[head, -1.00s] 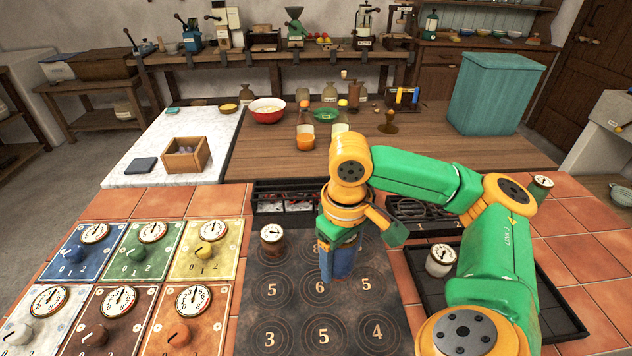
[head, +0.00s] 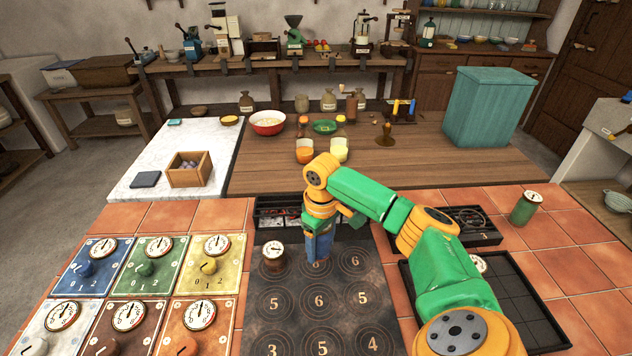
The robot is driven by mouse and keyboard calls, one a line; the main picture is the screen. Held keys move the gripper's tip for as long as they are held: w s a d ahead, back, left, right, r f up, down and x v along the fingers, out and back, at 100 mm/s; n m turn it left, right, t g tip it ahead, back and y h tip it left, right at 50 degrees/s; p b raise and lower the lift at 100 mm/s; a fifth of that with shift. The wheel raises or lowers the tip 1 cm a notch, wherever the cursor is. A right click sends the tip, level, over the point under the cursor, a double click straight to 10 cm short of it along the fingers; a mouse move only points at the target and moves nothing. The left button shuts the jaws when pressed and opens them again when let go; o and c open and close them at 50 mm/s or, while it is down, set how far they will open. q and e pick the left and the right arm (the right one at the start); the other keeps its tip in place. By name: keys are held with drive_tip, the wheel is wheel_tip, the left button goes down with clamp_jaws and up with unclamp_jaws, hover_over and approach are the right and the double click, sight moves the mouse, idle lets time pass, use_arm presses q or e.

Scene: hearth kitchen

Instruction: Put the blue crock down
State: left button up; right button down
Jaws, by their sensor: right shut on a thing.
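My right gripper (head: 319,229) is shut on the blue crock (head: 320,247) and points down. The crock is upright at the back middle ring of the dark numbered hob plate (head: 298,335). Its foot covers part of that ring's number; I cannot tell whether it touches the plate or hangs just above it. The gripper hides the crock's top. My left gripper is not in view.
A brown crock with a gauge lid (head: 273,256) stands on the back left ring. A black rack (head: 268,213) lies behind the plate. A pale crock (head: 479,265) shows partly behind my arm in the black tray (head: 545,315). A green crock (head: 525,208) stands on the tiles. The front rings are bare.

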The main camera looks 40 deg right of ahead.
sight(316, 263)
drive_tip(key=f, duration=0.2)
drive_tip(key=w+f, duration=0.1)
drive_tip(key=f, duration=0.1)
drive_tip(key=shift+w+a, duration=0.1)
drive_tip(key=shift+w, duration=0.1)
drive_tip(key=shift+f, duration=0.4)
drive_tip(key=shift+c, duration=0.3)
unclamp_jaws()
drive_tip(key=shift+s, duration=0.1)
wheel_tip(316, 263, up, 12)
drive_tip(key=shift+r, duration=0.1)
